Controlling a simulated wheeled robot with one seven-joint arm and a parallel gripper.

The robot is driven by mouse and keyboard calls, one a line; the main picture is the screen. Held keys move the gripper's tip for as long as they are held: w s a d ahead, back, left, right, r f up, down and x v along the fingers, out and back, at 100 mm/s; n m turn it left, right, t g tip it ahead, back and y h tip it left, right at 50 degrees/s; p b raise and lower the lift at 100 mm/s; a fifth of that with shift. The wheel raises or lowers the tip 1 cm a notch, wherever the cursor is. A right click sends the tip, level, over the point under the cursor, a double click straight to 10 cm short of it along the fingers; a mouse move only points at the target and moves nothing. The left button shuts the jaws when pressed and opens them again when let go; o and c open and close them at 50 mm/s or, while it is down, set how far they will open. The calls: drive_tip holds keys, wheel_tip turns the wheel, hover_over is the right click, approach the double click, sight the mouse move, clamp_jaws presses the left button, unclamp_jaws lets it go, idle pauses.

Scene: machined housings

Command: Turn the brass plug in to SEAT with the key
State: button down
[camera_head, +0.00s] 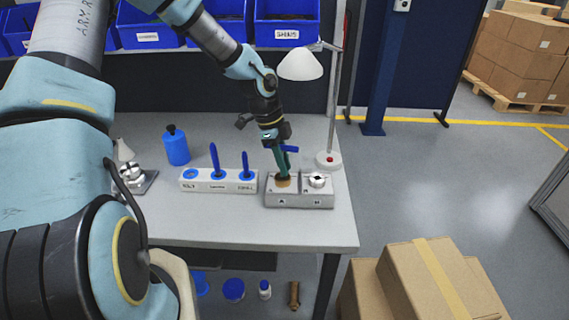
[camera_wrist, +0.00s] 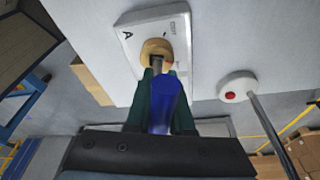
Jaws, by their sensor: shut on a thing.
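My gripper (camera_head: 281,165) is shut on a blue-handled key (camera_wrist: 164,105), which sits between its two green fingers in the wrist view. The key points down at a brass plug (camera_wrist: 152,46) in the grey housing marked A (camera_wrist: 128,62). The key's dark metal shaft meets the middle of the plug's face; how deep it sits cannot be told. In the head view the brass plug (camera_head: 283,183) shows just under the fingertips, on the left half of the housing block (camera_head: 283,199). Lettering beside the plug in the wrist view is too small to read surely.
A second housing with a silvery fitting (camera_head: 317,181) adjoins on the right. A white rack (camera_head: 218,186) with blue keys stands to the left, its left hole without a key. A lamp base with a red button (camera_head: 328,160) stands close behind right. A blue bottle (camera_head: 176,147) stands further left.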

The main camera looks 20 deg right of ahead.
drive_tip(key=shift+w+a, duration=0.15)
drive_tip(key=shift+w, duration=0.25)
drive_tip(key=shift+m+y, duration=0.3)
drive_tip(key=shift+m, duration=1.1)
drive_tip(key=m, duration=0.3)
drive_tip(key=shift+r+g+y, duration=0.1)
drive_tip(key=shift+g+y, duration=0.2)
drive_tip(key=c, duration=0.7)
unclamp_jaws()
drive_tip(key=shift+s, duration=0.2)
drive_tip(key=shift+d, duration=0.2)
